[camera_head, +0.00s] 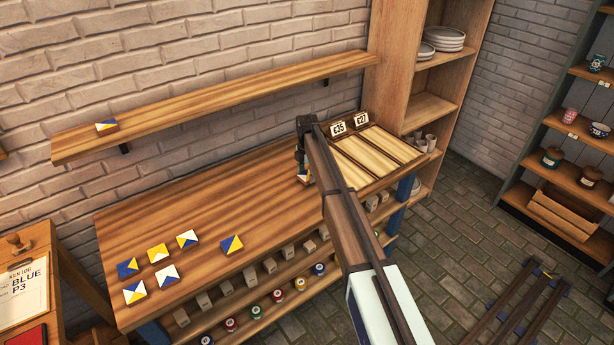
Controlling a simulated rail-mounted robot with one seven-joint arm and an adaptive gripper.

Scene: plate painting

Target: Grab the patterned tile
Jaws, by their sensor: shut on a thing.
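My gripper (303,171) points down over the right part of the wooden bench (215,205). It is shut on a small patterned tile (304,179), at or just above the bench top. The arm and fingers hide most of this tile; a little white, blue and orange shows. Several other square tiles with triangle patterns lie on the bench at the left, among them a yellow-and-blue tile (231,244) set apart on the right. Another blue, white and yellow tile (106,126) lies on the wall shelf (200,103).
A slatted rack (375,150) with two price cards, £35 and £27, stands right of my gripper. Small blocks and paint pots sit under the bench front. A tall cabinet (388,75) with plates stands behind. The bench middle is clear.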

